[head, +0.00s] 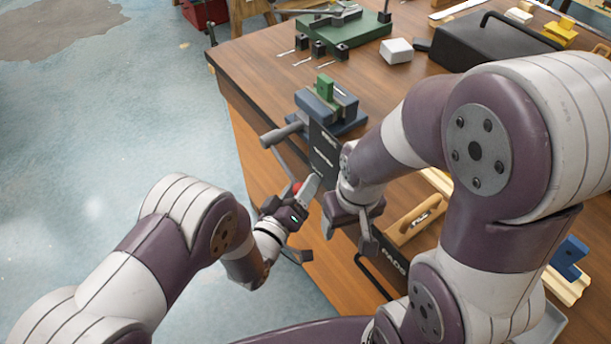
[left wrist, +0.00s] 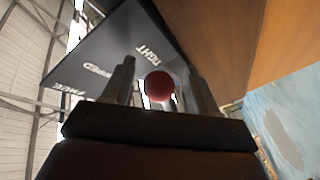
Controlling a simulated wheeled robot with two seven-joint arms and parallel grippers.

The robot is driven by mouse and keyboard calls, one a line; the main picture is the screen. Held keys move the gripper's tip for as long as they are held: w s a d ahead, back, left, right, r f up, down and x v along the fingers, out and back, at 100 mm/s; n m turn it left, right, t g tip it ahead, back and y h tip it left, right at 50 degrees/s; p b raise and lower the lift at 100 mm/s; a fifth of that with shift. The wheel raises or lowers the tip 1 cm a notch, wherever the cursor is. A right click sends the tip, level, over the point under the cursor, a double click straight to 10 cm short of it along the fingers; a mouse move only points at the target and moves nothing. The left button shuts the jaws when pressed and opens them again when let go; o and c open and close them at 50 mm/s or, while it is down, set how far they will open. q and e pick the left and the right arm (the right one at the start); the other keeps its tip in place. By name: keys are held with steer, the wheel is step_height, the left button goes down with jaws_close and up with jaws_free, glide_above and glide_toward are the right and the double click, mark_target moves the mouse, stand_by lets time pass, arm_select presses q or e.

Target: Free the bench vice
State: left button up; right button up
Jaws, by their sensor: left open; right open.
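The blue bench vice (head: 345,107) stands at the table's left edge with a green block (head: 325,88) at its jaws. A grey handle (head: 281,133) sticks out in front, and a thin lever runs down to a red ball (head: 297,187). A black plate (head: 324,152) beside it carries white words; the left wrist view shows TIGHT and FREE on the plate (left wrist: 120,45). My left gripper (head: 307,192) is open at the lever's end. In the left wrist view the red ball (left wrist: 159,86) appears between its fingers; contact is unclear. My right gripper (head: 368,235) is open, apart from the vice.
A wooden-handled tool (head: 415,218) lies right of my right gripper. Behind the vice are a green fixture (head: 345,30), a white block (head: 397,50) and a black case (head: 490,42). Open floor (head: 130,120) lies left of the table.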

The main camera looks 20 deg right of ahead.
mark_target(289, 171)
arm_select(q)
steer(key=shift+s+a+r, duration=0.1)
jaws_close()
steer(key=shift+r, duration=0.15)
steer(key=shift+s+r+n+p, duration=0.15)
steer(key=shift+r+n+p, duration=0.15)
steer(key=shift+r+p, duration=0.35)
step_height(289, 171, up, 7)
steer(key=n+g+p, duration=0.1)
steer(key=n+p, duration=0.1)
steer(key=p, duration=0.2)
steer(key=n+g+y+p, duration=0.1)
steer(key=n+p, duration=0.1)
steer(key=p, duration=0.3)
steer(key=shift+s+f, duration=0.1)
steer(key=shift+f, duration=0.1)
steer(key=w+a+r+n+g+p, duration=0.1)
steer(key=w+r+n+g+p, duration=0.3)
steer(key=p, duration=0.6)
steer(key=shift+a+r+n+g+p, duration=0.15)
steer(key=shift+r+n+g+p, duration=0.15)
steer(key=shift+r+n, duration=0.85)
steer(key=shift+w+r+m, duration=0.15)
steer(key=shift+r+m, duration=0.1)
